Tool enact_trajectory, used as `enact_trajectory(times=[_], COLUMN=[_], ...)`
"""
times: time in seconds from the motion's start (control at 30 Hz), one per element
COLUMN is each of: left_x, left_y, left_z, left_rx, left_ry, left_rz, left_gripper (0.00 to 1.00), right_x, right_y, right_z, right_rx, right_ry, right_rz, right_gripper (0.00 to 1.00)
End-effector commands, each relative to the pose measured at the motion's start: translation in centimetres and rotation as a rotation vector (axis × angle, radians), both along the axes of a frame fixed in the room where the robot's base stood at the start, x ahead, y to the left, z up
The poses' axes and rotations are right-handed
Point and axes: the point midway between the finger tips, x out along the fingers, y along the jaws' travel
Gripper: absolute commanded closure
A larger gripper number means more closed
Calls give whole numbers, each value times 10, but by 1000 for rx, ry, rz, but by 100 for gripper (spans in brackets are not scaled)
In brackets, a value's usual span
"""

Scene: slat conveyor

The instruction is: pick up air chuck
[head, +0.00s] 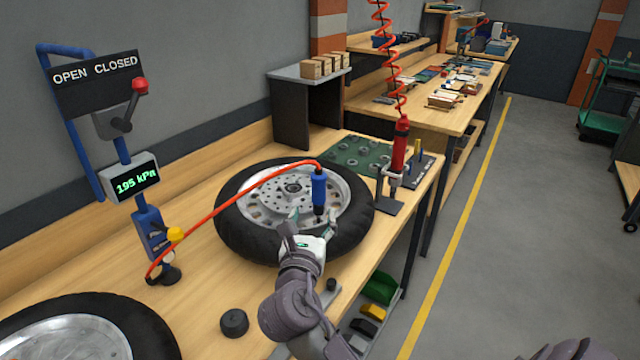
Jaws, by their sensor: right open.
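The air chuck (319,188) is a blue cylinder with a dark lower tip, joined at its top to a red hose (240,187). It stands upright over the right part of a spoked wheel with a black tire (236,222); whether its tip touches the wheel is hard to tell. My right gripper (312,220) is open, with its fingers spread near the chuck's lower end. From this view I cannot tell whether the fingers are around the chuck or in front of it. My left gripper is not in view.
A gauge post with a 195 kPa display (134,181) and lever stands at left. A second wheel (75,338) lies at the front left. A red tool on a stand (398,155) is right of the wheel. A black puck (234,322) sits on the bench.

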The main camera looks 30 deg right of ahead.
Motion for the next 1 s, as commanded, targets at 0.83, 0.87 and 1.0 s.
enact_trajectory(times=[0.83, 0.87, 1.0], left_x=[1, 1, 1], left_y=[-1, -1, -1], left_z=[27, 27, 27], left_rx=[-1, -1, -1], left_ry=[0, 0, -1], left_rz=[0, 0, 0], left_gripper=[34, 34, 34], right_x=[88, 89, 90], right_y=[-73, -75, -76], right_z=[3, 2, 1], right_rx=[-1, 0, 1], right_ry=[-1, 0, -1], right_rz=[-2, -2, -1], right_gripper=[37, 37, 37])
